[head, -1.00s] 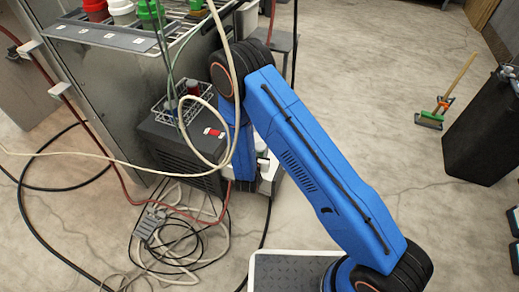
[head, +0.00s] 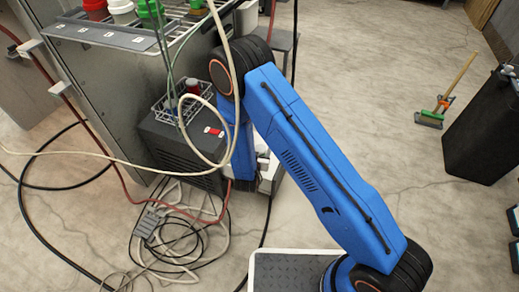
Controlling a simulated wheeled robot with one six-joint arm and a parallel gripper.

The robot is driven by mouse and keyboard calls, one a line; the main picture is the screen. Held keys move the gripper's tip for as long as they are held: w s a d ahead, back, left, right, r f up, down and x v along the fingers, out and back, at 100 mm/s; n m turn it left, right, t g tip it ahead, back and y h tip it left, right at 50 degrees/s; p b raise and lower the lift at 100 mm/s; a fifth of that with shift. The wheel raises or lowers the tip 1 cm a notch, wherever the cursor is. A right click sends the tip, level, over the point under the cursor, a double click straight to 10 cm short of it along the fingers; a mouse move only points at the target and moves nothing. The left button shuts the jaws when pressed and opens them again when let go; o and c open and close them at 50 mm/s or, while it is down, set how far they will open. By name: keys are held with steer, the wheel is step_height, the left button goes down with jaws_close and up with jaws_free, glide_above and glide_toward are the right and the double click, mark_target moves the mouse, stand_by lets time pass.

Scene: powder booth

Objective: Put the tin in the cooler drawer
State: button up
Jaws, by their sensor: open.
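The cooler appears to be the dark grey box (head: 178,150) on the floor at left of centre, with a red-and-white label on top. A pale, open-topped part that looks like its pulled-out drawer (head: 270,180) shows at its right side, partly behind my forearm. My gripper (head: 262,163) is down at this drawer, mostly hidden by my blue arm; only a small grey part shows, and its jaws are open. I cannot make out the tin; anything inside the drawer is hidden.
A wire basket (head: 183,103) with a red-topped item stands on the cooler. A rack (head: 105,36) holds red, white and green containers. A cream hose (head: 90,153) loops before the cooler; cables (head: 180,235) tangle on the floor. A broom (head: 431,118) and dark bin (head: 487,130) are right.

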steer(key=v, duration=1.1)
steer(key=shift+r, duration=0.1)
steer(key=w+d+r+g+y, duration=0.2)
steer(key=w+r, duration=0.1)
steer(key=r, duration=0.7)
steer(key=w+d+r+g+y, duration=0.2)
steer(key=d+r+g, duration=0.1)
steer(key=r, duration=0.7)
steer(key=s+d+r+y, duration=0.1)
steer(key=s+d+r, duration=0.2)
steer(key=d+r, duration=0.35)
steer(key=s+d+r+n+g, duration=0.2)
steer(key=s+d+r, duration=0.9)
steer(key=s, duration=0.1)
steer(key=s+d+r+g+h, duration=0.1)
steer(key=s+d+r, duration=0.1)
steer(key=s+d, duration=0.3)
steer(key=s+d+r+g+h, duration=0.1)
steer(key=s+d, duration=0.5)
steer(key=s, duration=0.6)
steer(key=shift+d+r+h, duration=0.2)
steer(key=shift+r+h, duration=0.2)
